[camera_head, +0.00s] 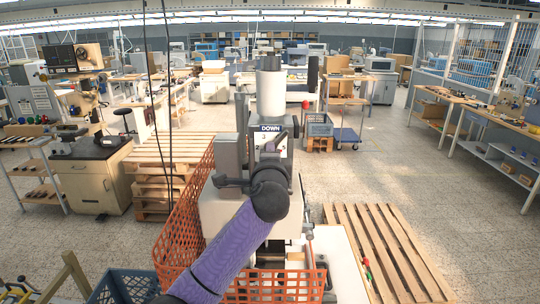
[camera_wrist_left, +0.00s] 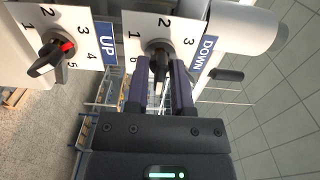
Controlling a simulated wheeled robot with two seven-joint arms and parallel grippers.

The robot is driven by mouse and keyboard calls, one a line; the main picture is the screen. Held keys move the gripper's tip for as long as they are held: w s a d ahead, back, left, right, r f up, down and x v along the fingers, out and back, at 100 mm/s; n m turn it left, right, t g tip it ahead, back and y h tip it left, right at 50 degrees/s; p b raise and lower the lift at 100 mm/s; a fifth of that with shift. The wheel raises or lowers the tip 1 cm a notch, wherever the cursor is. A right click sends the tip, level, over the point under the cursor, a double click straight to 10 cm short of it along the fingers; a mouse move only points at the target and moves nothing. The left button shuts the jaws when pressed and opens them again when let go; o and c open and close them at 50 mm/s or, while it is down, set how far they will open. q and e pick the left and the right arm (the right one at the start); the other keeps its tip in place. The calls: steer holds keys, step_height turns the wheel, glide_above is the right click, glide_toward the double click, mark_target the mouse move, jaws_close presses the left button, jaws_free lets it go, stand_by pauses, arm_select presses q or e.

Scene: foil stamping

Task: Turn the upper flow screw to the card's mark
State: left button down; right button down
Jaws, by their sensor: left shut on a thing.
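The white machine head (camera_head: 270,95) stands ahead of me with a dial under a blue DOWN label (camera_head: 270,128). In the left wrist view, the black knob of the DOWN dial (camera_wrist_left: 160,58) sits between the purple fingers of my left gripper (camera_wrist_left: 161,80), which is shut on it. Its numbers 1, 2, 3 and 6 show around the knob; its exact pointing is partly hidden by the fingers. A second black knob with a red mark (camera_wrist_left: 50,57) sits on the UP dial to the left, apart from the gripper. I see no card. My right gripper is not in view.
Orange mesh fencing (camera_head: 185,228) surrounds the machine's left and front. Wooden pallets stand at left (camera_head: 172,160) and lie at right (camera_head: 385,250). A red-handled tool (camera_head: 367,268) is at the machine's right. A grey cylinder (camera_wrist_left: 230,75) sticks out near the DOWN plate.

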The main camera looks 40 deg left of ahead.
arm_select(q)
steer(key=shift+f, duration=0.15)
steer(key=c, duration=0.7)
jaws_free()
steer(key=shift+d, duration=0.1)
steer(key=shift+s+d, duration=0.1)
steer(key=b+v, duration=0.3)
steer(key=v, duration=0.6)
steer(key=shift+s+d, duration=0.25)
steer(key=shift+s, duration=0.05)
